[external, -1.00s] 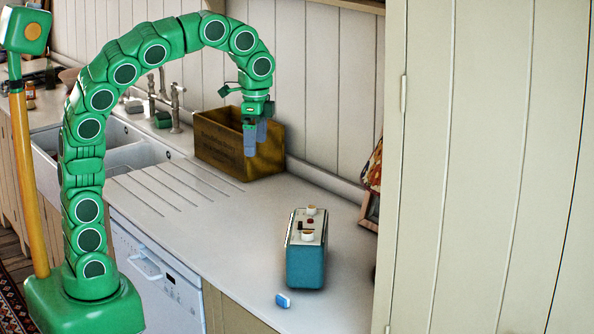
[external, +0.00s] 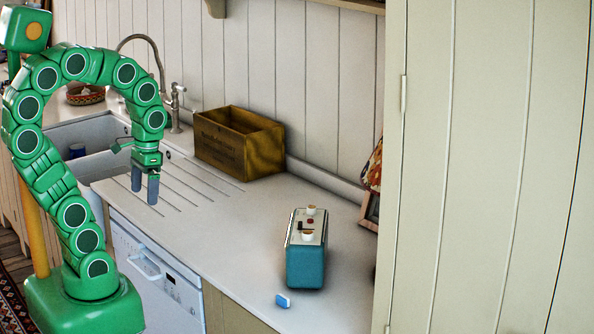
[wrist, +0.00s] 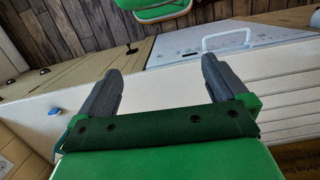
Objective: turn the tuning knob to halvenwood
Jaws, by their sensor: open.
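A teal radio (external: 305,265) with a pale metal top stands upright on the counter, right of centre in the external view. Its top carries two cream knobs, a far one (external: 311,210) and a near one (external: 307,236), with a small red button (external: 310,221) between them. I cannot tell which is the tuning knob, and the station names are too small to read. My gripper (external: 145,189) is open and empty, pointing down above the draining grooves by the sink, well left of the radio. The wrist view shows its two grey fingers (wrist: 158,82) apart with nothing between them.
A wooden crate (external: 240,142) stands against the back wall between gripper and radio. A blue and white block (external: 283,300) lies near the counter's front edge. The counter left of the radio is clear.

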